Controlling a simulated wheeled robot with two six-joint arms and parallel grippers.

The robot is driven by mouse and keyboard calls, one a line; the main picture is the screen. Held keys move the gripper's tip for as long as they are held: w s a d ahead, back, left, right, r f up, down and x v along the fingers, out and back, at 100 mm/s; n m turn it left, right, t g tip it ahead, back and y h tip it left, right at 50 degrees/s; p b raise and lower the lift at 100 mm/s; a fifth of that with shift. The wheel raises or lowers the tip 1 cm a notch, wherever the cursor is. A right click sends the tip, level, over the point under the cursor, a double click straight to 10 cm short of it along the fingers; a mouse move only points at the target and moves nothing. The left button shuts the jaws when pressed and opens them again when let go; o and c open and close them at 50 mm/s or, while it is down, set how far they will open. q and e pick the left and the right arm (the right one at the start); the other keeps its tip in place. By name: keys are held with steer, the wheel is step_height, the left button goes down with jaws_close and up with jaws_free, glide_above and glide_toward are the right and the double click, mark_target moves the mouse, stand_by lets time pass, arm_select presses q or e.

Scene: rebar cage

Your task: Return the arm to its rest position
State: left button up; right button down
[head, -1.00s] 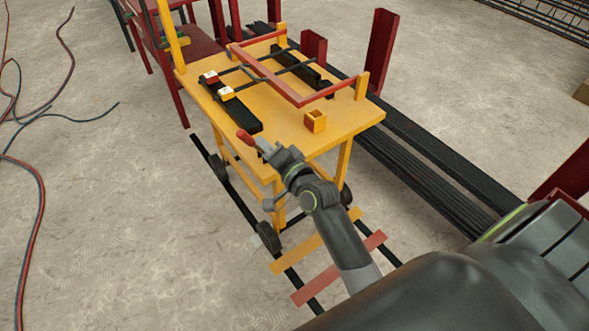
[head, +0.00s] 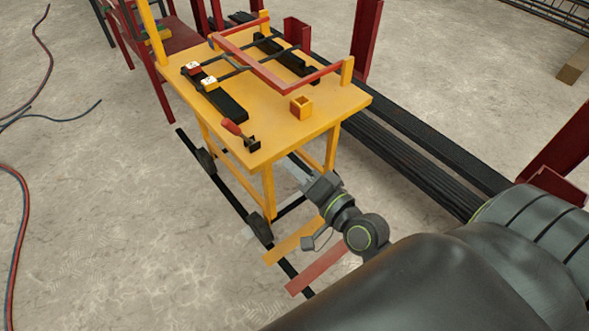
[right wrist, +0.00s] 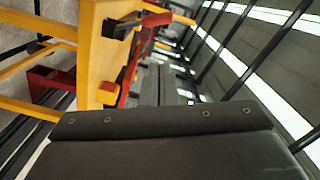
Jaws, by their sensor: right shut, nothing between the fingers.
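My right arm comes in from the lower right of the head view. Its gripper (head: 300,170) is shut and empty, in front of the yellow cart's near edge and below the tabletop. It looks apart from the cart, though the gap is hard to judge. The yellow cart (head: 320,112) also fills the upper left of the right wrist view (right wrist: 92,60). My left gripper is not in view.
Dark rails (head: 420,166) and red posts (head: 366,38) lie to the right. Cables (head: 20,215) lie on the left floor, with bare concrete between.

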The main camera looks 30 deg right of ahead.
stand_by(0.4)
